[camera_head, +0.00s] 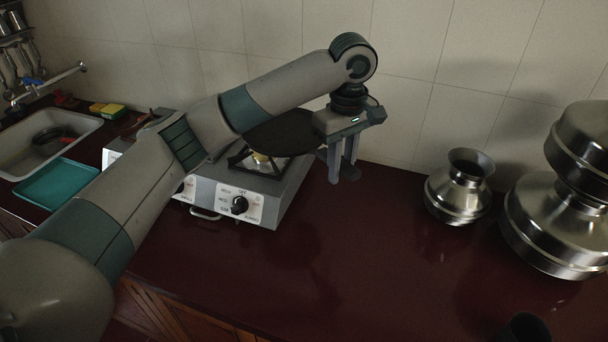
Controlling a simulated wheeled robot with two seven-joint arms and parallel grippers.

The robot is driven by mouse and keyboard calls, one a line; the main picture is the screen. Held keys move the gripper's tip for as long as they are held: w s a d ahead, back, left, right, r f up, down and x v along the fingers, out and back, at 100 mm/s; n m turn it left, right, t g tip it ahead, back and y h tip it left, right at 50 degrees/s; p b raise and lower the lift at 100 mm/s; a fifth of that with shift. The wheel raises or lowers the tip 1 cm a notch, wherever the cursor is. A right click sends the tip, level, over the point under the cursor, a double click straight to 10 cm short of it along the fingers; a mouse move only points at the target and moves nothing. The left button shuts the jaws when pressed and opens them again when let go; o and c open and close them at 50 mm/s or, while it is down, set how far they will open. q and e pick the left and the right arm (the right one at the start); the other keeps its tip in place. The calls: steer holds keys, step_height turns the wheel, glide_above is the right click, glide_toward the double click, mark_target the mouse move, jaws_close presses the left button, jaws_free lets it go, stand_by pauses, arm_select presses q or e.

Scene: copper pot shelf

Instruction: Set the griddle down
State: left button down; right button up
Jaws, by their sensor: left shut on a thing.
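The griddle (277,133) is a dark, flat round pan in the head view, held above the right burner of the grey stove (281,203). My left gripper (343,170) points down at the griddle's right side and is shut on it; the exact grip is partly hidden. The griddle looks roughly level, and its left part is hidden behind my left arm. The burner's pan support and brass burner (261,158) show just below it. I cannot tell whether the griddle touches the support.
A steel pot (459,188) and larger stacked steel pots (560,225) stand on the right of the dark red counter (330,265). A sink (50,145) and a teal tray (57,184) are at the left. The counter's middle is clear. A tiled wall is behind.

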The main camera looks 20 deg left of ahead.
arm_select(q)
steer(key=w+a+f+p, duration=0.2)
steer(key=a+f, duration=0.3)
steer(key=a, duration=0.3)
steer(key=shift+w+p, duration=0.35)
steer(key=shift+w, duration=0.15)
step_height(320, 180, down, 4)
steer(key=shift+r+p, duration=0.1)
steer(key=shift+p, duration=0.9)
steer(key=c, duration=1.8)
jaws_free()
steer(key=shift+s, duration=0.1)
steer(key=shift+o, duration=1.3)
